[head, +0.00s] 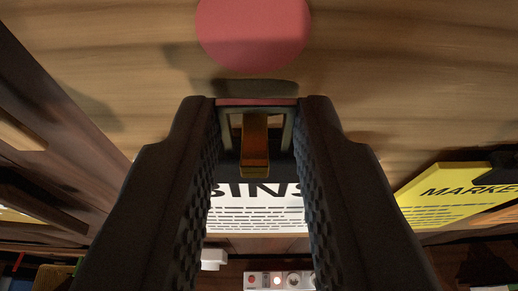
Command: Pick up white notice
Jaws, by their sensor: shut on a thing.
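My gripper (257,102) reaches up the middle of the picture, its two dark textured fingers on either side of a dark clip-like frame (228,135) with an amber tongue (254,146) and a reddish top edge. The white notice (257,215) shows between the fingers just below this frame, with "BINS" in black letters and rows of small print. My gripper is shut on the notice, seemingly at this dark frame. The fingers hide the notice's left and right sides, and the frame covers its top.
A wooden surface (120,45) fills the top, with a red disc (253,30) beyond my fingertips. A yellow "MARKET" notice (440,195) with a dark part at its top is at the right. A dark wooden frame (60,120) is at the left. A white strip with a red light (276,281) lies below.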

